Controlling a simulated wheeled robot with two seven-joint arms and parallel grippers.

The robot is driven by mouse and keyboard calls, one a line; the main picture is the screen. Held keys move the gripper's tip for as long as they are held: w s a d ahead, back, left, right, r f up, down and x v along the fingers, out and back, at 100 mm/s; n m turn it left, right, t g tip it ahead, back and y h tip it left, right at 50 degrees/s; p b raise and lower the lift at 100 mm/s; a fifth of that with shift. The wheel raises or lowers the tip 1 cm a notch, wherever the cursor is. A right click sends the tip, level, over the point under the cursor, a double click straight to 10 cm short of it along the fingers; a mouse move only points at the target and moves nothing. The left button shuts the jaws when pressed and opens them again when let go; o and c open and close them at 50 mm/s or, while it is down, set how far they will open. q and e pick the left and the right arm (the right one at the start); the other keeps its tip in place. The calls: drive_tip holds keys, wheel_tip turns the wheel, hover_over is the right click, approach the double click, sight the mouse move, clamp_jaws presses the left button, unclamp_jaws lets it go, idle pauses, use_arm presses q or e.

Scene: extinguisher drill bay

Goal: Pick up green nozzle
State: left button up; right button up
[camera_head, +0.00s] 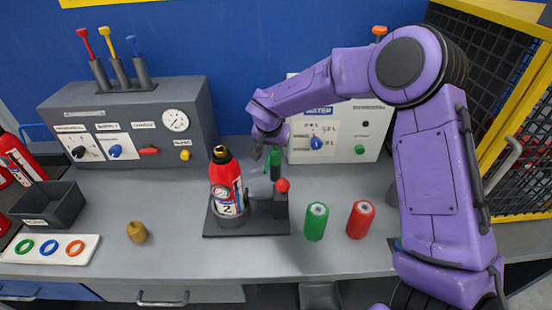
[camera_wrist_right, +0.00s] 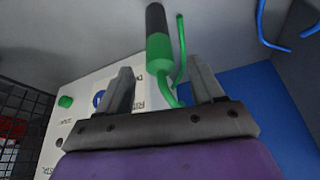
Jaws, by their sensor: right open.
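The green nozzle (camera_head: 274,162) stands upright behind the extinguisher stand, with a dark lower part and a thin green lever at its side. In the right wrist view the nozzle (camera_wrist_right: 159,48) lies between the lines of the two fingers, with the lever curving beside it. My right gripper (camera_head: 264,150) is open at the nozzle's upper end, fingers apart on either side; it also shows in the right wrist view (camera_wrist_right: 163,80). I cannot tell whether a finger touches the nozzle. My left gripper is not in view.
A red extinguisher (camera_head: 226,185) stands in a dark stand (camera_head: 247,226) just in front. Green (camera_head: 316,222) and red (camera_head: 360,219) cylinders stand to the right. A grey control box (camera_head: 130,125) and a white tester panel (camera_head: 350,130) stand behind. A brass piece (camera_head: 137,232) lies left.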

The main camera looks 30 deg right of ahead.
sight(275, 152)
drive_tip(key=p+x, duration=0.1)
drive_tip(key=x, duration=0.3)
drive_tip(key=shift+w+f, duration=0.1)
drive_tip(key=shift+f, duration=0.2)
drive_tip(key=shift+r, duration=0.1)
drive_tip(key=c, duration=1.1)
drive_tip(key=shift+c, duration=0.2)
